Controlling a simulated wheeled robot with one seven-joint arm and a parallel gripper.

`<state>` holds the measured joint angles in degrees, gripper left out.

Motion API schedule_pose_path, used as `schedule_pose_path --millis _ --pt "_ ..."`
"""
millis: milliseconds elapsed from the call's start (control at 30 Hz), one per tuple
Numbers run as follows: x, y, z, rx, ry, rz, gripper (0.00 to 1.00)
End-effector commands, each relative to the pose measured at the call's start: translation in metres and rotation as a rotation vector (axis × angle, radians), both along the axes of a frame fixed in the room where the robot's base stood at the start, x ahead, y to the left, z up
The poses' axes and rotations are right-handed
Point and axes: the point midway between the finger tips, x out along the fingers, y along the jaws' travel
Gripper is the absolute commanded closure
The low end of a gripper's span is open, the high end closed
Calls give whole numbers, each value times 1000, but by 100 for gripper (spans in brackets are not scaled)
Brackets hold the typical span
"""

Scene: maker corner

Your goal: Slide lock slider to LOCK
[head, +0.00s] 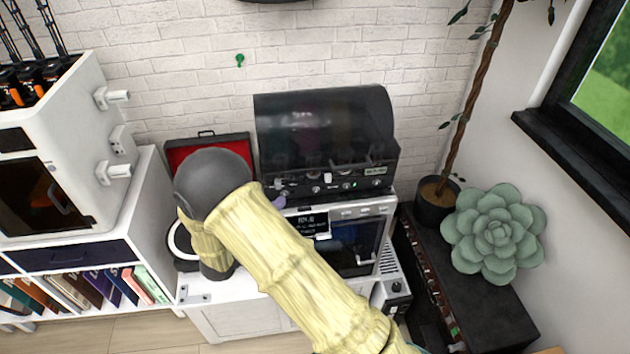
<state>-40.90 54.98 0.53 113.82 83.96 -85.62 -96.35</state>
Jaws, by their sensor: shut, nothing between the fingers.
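The black machine (325,120) with a dark glossy curved hood stands against the brick wall. Its front panel has a row of small knobs, lights and a pale upright tab (328,178); I cannot tell whether this tab is the lock slider. No LOCK lettering is readable. My arm crosses the front left of the machine and bends at a grey joint. My gripper is not clearly seen; my arm hides the space behind it. A small purple piece (279,201) shows at the arm's upper edge, and I cannot tell what it belongs to.
Below the black machine is a white oven-like unit (378,210) with a display and dark window. A red-lined open case (180,150) is behind my arm. A white printer (75,130) stands left. A potted plant (436,208) and a green succulent (493,233) are right.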

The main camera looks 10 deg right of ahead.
Motion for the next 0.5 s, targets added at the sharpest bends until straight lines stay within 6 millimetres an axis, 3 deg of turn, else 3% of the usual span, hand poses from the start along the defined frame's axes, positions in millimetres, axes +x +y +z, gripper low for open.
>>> schedule_pose_path --millis 167,500 --pt "-11 2 0 -100 13 -45 100" --pt "-10 -4 0 -106 14 -59 100"
